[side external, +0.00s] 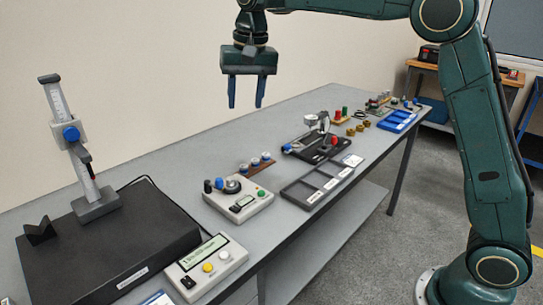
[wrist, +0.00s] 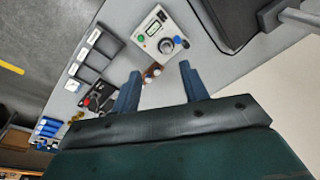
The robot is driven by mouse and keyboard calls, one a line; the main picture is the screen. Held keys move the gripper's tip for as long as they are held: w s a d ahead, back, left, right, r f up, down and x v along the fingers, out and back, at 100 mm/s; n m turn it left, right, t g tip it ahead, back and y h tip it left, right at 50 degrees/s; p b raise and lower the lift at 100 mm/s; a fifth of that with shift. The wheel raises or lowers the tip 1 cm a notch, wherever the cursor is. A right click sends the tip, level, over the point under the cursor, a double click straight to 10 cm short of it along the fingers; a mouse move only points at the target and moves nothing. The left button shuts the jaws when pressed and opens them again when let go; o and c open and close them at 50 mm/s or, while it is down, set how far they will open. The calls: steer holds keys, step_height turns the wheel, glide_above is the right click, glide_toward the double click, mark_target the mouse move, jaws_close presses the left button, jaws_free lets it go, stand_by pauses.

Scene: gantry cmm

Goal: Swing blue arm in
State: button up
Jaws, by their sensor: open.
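My gripper (side external: 245,106) is open and empty, pointing down high above the bench. Its two blue fingers also show apart in the wrist view (wrist: 160,70). A black fixture (side external: 311,152) with a dial gauge (side external: 310,120) and a red knob (side external: 334,140) stands on the bench, right of and below my gripper. A small blue part (side external: 287,148) sits at the fixture's left end; it may be the blue arm, but it is too small to tell. In the wrist view the fixture (wrist: 100,98) is partly hidden by my gripper.
A control box (side external: 238,202) with blue, black and green knobs lies nearer, beside a black compartment tray (side external: 300,195). A height gauge (side external: 70,130) stands on a dark plate (side external: 110,255) at left. Blue bins (side external: 398,121) lie at the far end. The air around my gripper is clear.

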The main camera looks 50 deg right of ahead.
steer(key=shift+s+d+r+n, duration=0.2)
steer(key=shift+s+r, duration=0.15)
steer(key=shift+s, duration=0.35)
steer(key=shift+s+d+r+n, duration=0.15)
steer(key=shift+s+r, duration=0.2)
steer(key=shift+s, duration=0.35)
steer(key=shift+w, duration=0.1)
steer(key=g, duration=0.2)
glide_above(219, 179)
step_height(219, 179, down, 13)
steer(key=shift+f, duration=0.2)
steer(key=shift+f, duration=0.1)
steer(key=shift+f, duration=6.8)
